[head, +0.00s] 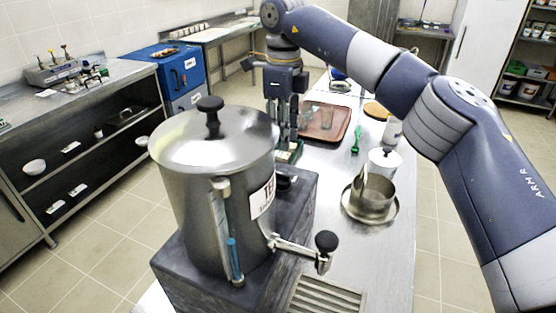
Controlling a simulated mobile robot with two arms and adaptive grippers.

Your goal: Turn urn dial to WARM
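The urn (205,200) is a large steel drum with a domed lid and black lid knob. It stands on a dark grey base (190,275) at the left end of the steel table. A white label (262,197), partly out of sight around the curve, starts with "TE". A dark shape (286,181) on the base, right of the drum, may be the dial; its setting cannot be read. My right gripper (287,138) points down beyond the urn, apart from that shape. Its fingers are partly hidden, so their opening is unclear. My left gripper is out of view.
The urn's tap (300,252) with a black ball handle juts right over a slotted drip tray (325,297). A steel cup on a saucer (371,213) stands to the right. A brown tray (325,122) and green utensil (356,138) lie farther back.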

